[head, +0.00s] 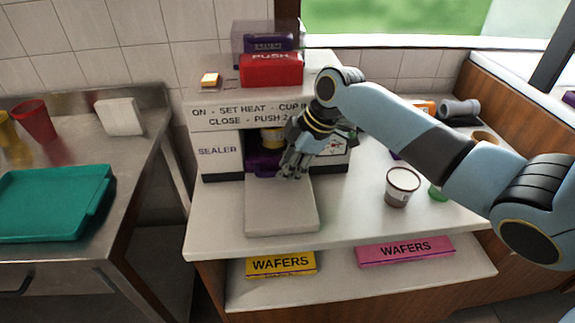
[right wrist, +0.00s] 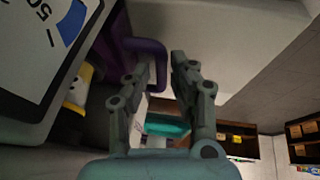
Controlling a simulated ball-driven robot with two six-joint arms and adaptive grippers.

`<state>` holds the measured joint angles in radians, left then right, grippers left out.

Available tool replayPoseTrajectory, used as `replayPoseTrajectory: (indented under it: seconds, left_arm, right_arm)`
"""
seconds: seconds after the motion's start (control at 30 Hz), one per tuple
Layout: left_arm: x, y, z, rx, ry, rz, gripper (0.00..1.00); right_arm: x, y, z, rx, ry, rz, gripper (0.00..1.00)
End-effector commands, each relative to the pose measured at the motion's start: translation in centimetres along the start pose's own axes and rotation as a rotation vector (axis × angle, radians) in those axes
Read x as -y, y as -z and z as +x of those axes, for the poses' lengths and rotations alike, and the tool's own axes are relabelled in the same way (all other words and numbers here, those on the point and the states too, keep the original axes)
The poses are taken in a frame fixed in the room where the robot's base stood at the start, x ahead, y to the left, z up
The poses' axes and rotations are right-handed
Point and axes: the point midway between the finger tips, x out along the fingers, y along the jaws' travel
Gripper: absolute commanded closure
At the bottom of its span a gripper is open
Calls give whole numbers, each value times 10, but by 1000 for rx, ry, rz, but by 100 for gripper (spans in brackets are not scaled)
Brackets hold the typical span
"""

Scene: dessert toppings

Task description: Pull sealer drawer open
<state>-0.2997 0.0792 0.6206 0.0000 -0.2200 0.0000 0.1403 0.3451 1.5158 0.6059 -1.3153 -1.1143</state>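The sealer (head: 220,158) stands on the white counter, with its name on its left front panel. A purple drawer part with a handle (head: 264,164) shows in its dark opening, under a yellow cup (head: 272,138). My right gripper (head: 290,172) is at the right side of the opening, pointing down, and hides part of the drawer. In the right wrist view, the fingers (right wrist: 166,62) are apart. The purple handle (right wrist: 148,47) is at the left fingertip, and part of it shows in the gap. I cannot tell whether they touch. My left gripper is not in view.
A pale slab (head: 281,212) lies in front of the sealer. A red PUSH block (head: 271,70) is on top of the sealer. A teal tray (head: 50,203) lies on the steel table at left.

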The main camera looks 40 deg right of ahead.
Motion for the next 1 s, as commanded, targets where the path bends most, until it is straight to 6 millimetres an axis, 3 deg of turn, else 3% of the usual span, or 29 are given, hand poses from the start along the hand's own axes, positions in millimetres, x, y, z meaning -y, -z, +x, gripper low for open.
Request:
replayPoseTrajectory:
  seconds: [0.33, 0.5, 1.0]
  left_arm:
    - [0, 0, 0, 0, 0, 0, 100]
    - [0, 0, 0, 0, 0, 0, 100]
    - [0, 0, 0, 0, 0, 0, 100]
  right_arm:
    - [0, 0, 5, 0, -1, 0, 77]
    - [0, 0, 5, 1, -1, 0, 99]
    - [0, 2, 6, 0, 0, 1, 100]
